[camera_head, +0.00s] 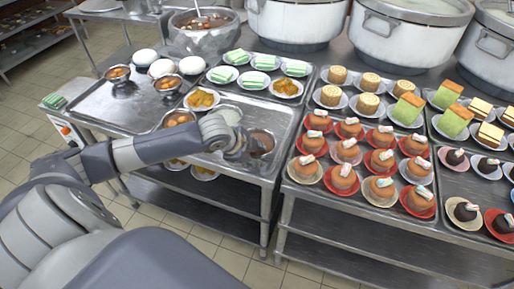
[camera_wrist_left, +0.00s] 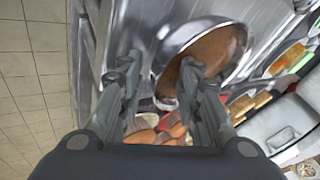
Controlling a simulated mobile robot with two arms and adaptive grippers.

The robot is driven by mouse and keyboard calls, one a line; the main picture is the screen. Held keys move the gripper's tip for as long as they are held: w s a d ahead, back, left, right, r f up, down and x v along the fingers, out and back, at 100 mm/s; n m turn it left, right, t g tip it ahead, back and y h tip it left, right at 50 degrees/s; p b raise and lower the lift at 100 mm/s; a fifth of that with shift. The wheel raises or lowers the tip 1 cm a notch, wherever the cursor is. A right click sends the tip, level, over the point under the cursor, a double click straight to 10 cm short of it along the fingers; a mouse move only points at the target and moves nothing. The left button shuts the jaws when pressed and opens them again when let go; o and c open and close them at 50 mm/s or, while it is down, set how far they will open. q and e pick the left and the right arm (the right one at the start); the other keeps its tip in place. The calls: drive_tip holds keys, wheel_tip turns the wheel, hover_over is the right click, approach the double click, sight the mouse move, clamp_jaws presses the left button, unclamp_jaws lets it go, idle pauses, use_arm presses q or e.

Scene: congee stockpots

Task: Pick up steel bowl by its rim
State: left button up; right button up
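A steel bowl with brown contents (camera_head: 264,140) stands near the right front corner of the steel tray on the left cart. It shows large in the left wrist view (camera_wrist_left: 215,50), with its shiny rim toward the fingers. My left gripper (camera_head: 240,150) is at the bowl's left side in the head view. In the left wrist view the gripper (camera_wrist_left: 160,68) has its fingers apart. One fingertip overlaps the bowl's inside and the other is outside the rim. Whether either finger touches the rim I cannot tell. My right gripper is not in view.
Small steel bowls (camera_head: 167,85) and plates of yellow food (camera_head: 201,99) are farther back. Cakes on plates (camera_head: 343,178) fill the tray to the right. Large pots (camera_head: 297,22) stand behind.

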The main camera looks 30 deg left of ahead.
use_arm(q)
clamp_jaws()
drive_tip(key=shift+r, duration=0.1)
